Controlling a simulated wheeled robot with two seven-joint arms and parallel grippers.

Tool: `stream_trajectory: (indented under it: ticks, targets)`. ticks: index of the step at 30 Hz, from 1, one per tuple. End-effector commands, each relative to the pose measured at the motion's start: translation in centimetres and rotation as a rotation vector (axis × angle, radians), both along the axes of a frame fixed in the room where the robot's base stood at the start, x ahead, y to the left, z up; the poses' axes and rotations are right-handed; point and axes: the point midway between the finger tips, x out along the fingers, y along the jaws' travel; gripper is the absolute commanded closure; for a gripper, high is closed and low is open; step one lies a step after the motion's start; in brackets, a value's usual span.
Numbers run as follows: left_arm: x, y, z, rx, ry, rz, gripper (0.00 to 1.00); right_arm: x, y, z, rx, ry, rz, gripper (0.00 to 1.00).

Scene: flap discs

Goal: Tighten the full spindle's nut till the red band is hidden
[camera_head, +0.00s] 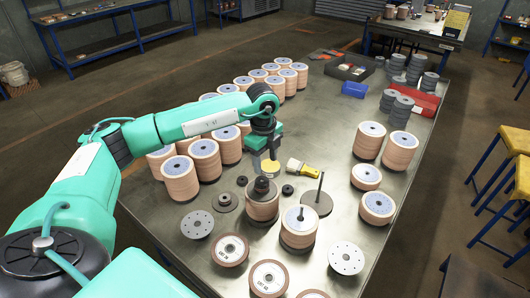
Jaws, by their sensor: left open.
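A full spindle, a stack of tan flap discs (262,208), stands upright on the table's near middle. A dark nut (261,186) sits on its top, with a small reddish patch that is too small to tell as a clear band. My left gripper (269,163) hangs just behind and above this nut, pointing down, open and apart from it. Its fingers partly overlap a yellow round item (270,169) in the picture. To the right, a second tan stack (298,233) has a short post, and a bare spindle (319,198) stands on a dark round base. My right gripper is not in view.
Tan disc stacks (179,181) crowd the left and back of the metal table (325,131); others stand right. A yellow-handled brush (304,169) lies behind the spindles. Small dark nuts (287,190) and flat discs (346,259) lie around them. A red tray (421,101) is far right.

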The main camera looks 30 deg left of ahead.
Motion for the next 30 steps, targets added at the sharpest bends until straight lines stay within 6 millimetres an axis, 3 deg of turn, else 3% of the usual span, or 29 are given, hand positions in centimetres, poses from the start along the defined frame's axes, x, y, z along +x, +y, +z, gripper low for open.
stream_trajectory:
  ticks: [3, 11, 30]
  targets:
    - [0.0, 1.4, 0.4, 0.046, 0.010, 0.035, 0.45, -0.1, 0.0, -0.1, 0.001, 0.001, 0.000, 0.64]
    - [-0.1, 1.4, -0.6, 0.048, 0.011, 0.037, 0.45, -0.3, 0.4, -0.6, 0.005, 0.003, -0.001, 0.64]
    - [-0.1, 1.3, -5.8, 0.045, 0.011, 0.033, 0.45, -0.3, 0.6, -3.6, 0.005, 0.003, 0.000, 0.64]
